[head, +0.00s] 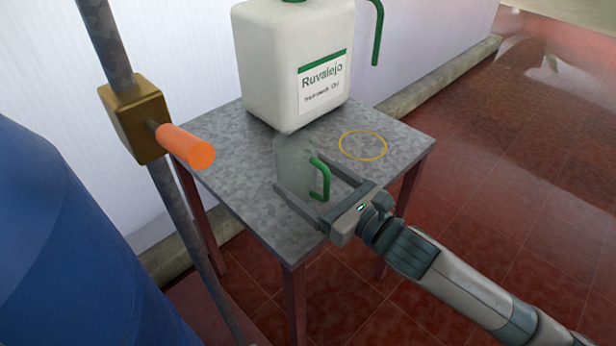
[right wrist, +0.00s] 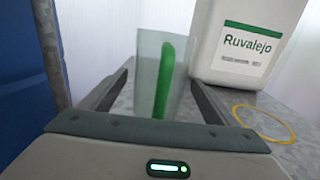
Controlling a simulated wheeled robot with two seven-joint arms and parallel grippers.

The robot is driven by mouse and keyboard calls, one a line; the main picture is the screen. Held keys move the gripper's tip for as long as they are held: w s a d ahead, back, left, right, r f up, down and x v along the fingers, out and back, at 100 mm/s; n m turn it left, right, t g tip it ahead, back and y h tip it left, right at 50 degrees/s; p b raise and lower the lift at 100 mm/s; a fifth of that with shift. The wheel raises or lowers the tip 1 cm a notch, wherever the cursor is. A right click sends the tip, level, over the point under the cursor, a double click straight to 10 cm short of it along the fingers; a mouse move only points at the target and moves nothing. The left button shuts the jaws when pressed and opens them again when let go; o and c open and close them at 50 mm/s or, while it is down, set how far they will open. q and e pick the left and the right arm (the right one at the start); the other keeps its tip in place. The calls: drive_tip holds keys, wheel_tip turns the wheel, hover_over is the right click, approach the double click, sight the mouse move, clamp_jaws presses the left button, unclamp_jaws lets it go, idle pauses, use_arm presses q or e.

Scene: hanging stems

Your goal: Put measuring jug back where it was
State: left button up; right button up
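The measuring jug (head: 292,162) is a clear, greyish vessel with a green handle (head: 320,180). It is upright over the grey table, left of a yellow ring, its handle toward my right gripper. My right gripper (head: 302,174) has its fingers on either side of the jug, low over the tabletop. In the right wrist view the jug (right wrist: 148,75) fills most of the gap between the fingertips; whether they press on it is unclear. The jug's base is hard to make out. The yellow ring (head: 342,141) on the table is empty. My left gripper is not in view.
A white Ruvalejo canister (head: 270,60) stands at the back of the table (head: 235,180). A metal pole with a brass block (head: 137,118) and orange handle (head: 188,147) rises left of the table. A large blue drum (head: 60,250) fills the lower left.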

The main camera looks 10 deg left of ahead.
drive_tip(key=shift+r, duration=0.2)
drive_tip(key=v, duration=1.2)
drive_tip(key=shift+f, duration=0.2)
idle(0.3)
drive_tip(key=s+d+f+m+t+h, duration=0.1)
drive_tip(key=d+f+m+h, duration=0.3)
drive_tip(key=f+m, duration=0.7)
drive_tip(key=s+d+f+m+t+h, duration=0.15)
drive_tip(key=d+f+m+h, duration=0.3)
drive_tip(key=m, duration=1.25)
drive_tip(key=s+d+f+m+g+h, duration=0.2)
drive_tip(key=s+d+f+m+g, duration=0.1)
drive_tip(key=s+f+m, duration=0.5)
drive_tip(key=s+d+f+m+g+h, duration=0.2)
drive_tip(key=s+d+f+m, duration=0.3)
drive_tip(key=s+f+m, duration=0.3)
drive_tip(key=shift+s+m+g, duration=0.5)
drive_tip(key=shift+s+g, duration=0.05)
